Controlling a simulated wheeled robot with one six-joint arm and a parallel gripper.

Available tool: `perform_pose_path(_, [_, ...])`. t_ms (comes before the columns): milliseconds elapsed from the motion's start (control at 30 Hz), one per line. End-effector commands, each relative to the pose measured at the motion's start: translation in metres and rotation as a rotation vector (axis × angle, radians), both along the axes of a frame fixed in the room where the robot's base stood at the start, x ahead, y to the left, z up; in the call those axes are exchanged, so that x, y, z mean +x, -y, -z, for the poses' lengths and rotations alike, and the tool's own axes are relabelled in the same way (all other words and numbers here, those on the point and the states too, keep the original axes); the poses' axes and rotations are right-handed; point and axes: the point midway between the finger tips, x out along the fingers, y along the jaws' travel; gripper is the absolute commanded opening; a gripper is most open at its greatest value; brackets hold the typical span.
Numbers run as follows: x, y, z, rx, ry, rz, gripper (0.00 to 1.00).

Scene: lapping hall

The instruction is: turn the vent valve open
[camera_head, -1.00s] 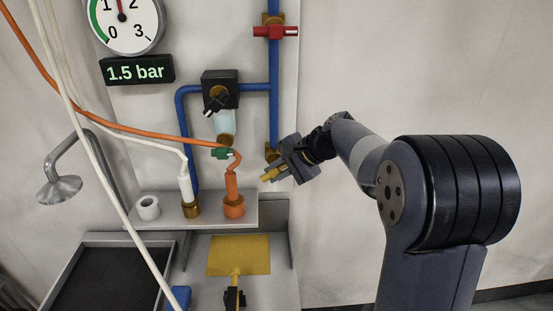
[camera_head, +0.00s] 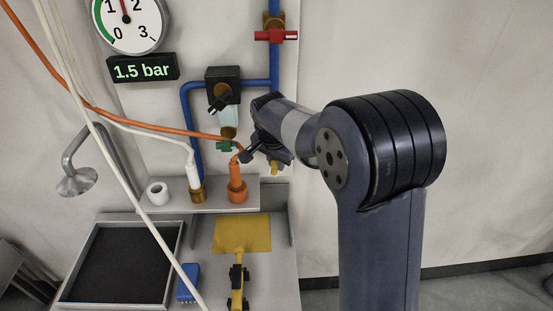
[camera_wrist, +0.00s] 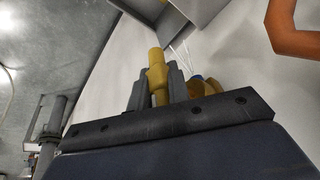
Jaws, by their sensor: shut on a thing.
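The yellow valve handle (camera_wrist: 157,75) stands between the two fingers of my gripper (camera_wrist: 155,88) in the wrist view, and the fingers are shut on it. A brass valve body (camera_wrist: 204,88) shows just right of the fingers. In the head view the yellow handle's end (camera_head: 275,168) points down below my gripper (camera_head: 268,157), at the lower end of the blue pipe. My wrist hides the valve body there. No label shows which valve is the vent. A red-handled valve (camera_head: 276,35) sits higher on the pipe, its handle crosswise.
A green-handled valve (camera_head: 224,146) and an orange fitting with hose (camera_head: 237,180) are close left of my gripper. The gauge (camera_head: 127,17) stands over a display (camera_head: 143,68) reading 1.5 bar. A shelf (camera_head: 220,206) lies below. The wall to the right is clear.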

Motion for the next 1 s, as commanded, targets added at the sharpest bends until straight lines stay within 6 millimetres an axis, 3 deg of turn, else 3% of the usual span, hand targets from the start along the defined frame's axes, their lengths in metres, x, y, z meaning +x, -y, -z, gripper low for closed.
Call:
perform_pose_path(733, [-0.0004,-0.0006,0.0009,-0.086,-0.002,-0.001,0.00])
perform_pose_path(767, [-0.0004,-0.0006,0.0009,-0.086,-0.002,-0.001,0.20])
perform_pose_path(1000, [-0.0002,-0.0004,0.0007,-0.086,-0.002,0.000,0.39])
